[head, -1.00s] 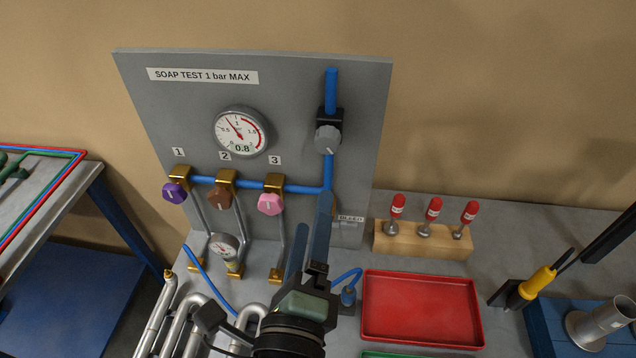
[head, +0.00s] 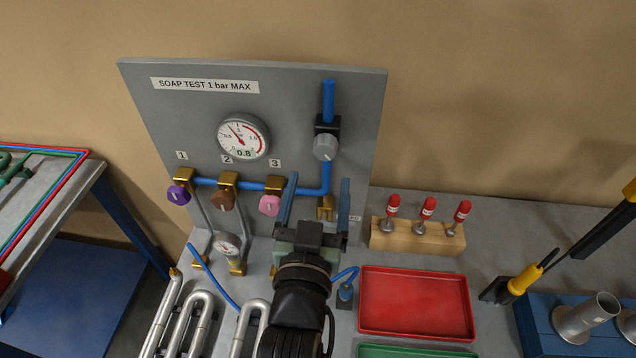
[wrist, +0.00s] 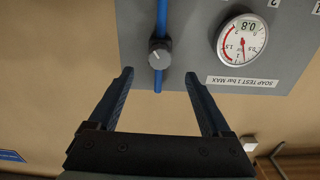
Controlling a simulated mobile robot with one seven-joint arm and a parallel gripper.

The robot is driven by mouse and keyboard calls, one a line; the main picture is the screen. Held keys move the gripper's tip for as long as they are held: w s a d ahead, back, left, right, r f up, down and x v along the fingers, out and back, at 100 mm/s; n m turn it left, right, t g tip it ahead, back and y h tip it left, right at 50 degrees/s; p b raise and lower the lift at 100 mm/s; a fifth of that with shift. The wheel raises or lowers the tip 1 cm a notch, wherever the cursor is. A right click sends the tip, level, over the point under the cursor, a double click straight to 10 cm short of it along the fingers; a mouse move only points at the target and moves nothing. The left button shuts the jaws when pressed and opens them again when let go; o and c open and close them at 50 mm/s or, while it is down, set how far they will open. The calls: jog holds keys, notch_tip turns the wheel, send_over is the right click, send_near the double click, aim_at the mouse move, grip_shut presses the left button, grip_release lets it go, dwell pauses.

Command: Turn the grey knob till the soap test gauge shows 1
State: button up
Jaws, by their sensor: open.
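The grey knob (head: 325,147) sits on a black regulator on the vertical blue pipe, at the upper right of the grey panel (head: 180,115). In the wrist view the knob (wrist: 159,57) lies ahead of the fingertips, roughly midway between them, with nothing touching it. The soap test gauge (head: 242,136), left of the knob, reads 0.8 on its digital display; it also shows upside down in the wrist view (wrist: 242,40). My gripper (head: 317,187) is open and empty, its fingers pointing at the panel below the knob in the head view.
Purple (head: 178,194), brown (head: 222,200) and pink (head: 270,205) valve knobs line the panel's lower left, the pink one close to my left finger. A wooden block (head: 415,237) with red-topped plugs and a red tray (head: 415,304) stand to the right.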

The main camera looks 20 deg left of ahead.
aim_at(324, 153)
jog(key=b+x, duration=0.2)
jog(key=x, duration=0.7)
jog(key=shift+c, duration=0.3)
grip_shut()
jog(key=shift+f, duration=0.1)
